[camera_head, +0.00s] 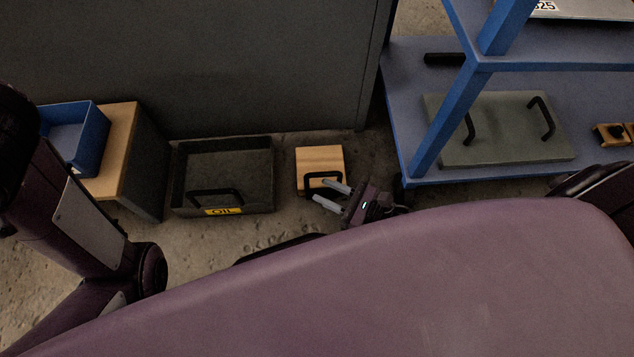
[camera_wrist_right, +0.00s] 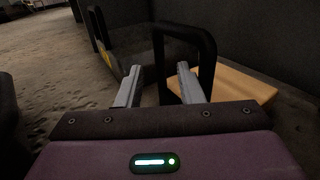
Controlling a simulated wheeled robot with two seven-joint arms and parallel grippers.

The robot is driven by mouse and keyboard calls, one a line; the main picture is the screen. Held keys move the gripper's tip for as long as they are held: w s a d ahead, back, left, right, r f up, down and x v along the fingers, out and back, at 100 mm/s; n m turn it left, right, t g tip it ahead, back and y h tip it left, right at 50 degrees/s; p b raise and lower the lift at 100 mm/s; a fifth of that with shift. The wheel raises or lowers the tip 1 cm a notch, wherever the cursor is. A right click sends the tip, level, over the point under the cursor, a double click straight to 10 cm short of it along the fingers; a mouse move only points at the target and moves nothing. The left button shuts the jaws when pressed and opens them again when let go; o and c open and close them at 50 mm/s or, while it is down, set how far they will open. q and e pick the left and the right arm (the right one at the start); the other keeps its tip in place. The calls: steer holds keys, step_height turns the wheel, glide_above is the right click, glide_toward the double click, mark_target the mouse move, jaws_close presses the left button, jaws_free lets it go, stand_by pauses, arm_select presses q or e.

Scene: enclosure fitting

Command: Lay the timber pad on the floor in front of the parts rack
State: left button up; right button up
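The timber pad (camera_head: 320,157) is a light wooden block with a black bar handle (camera_head: 308,184). It rests on the floor between the black tray and the blue parts rack (camera_head: 432,128). My right gripper (camera_head: 320,189) is open beside the handle. In the right wrist view the timber pad (camera_wrist_right: 235,90) lies beyond the fingers, and one handle post shows in the gap between the fingertips (camera_wrist_right: 160,68). I cannot tell whether the fingers touch the handle. My left arm shows at the left, but its gripper is not in view.
A black tray labelled OIL (camera_head: 223,211) stands left of the pad. A wooden stand (camera_head: 118,150) holds a blue bin (camera_head: 88,150). A grey cabinet wall (camera_head: 200,60) is behind. A grey plate with two handles (camera_head: 500,128) lies on the rack's lower shelf.

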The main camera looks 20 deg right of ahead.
steer(key=p+v, duration=0.2)
steer(key=v, duration=0.6)
steer(key=shift+s+d, duration=0.15)
steer(key=shift+s, duration=0.1)
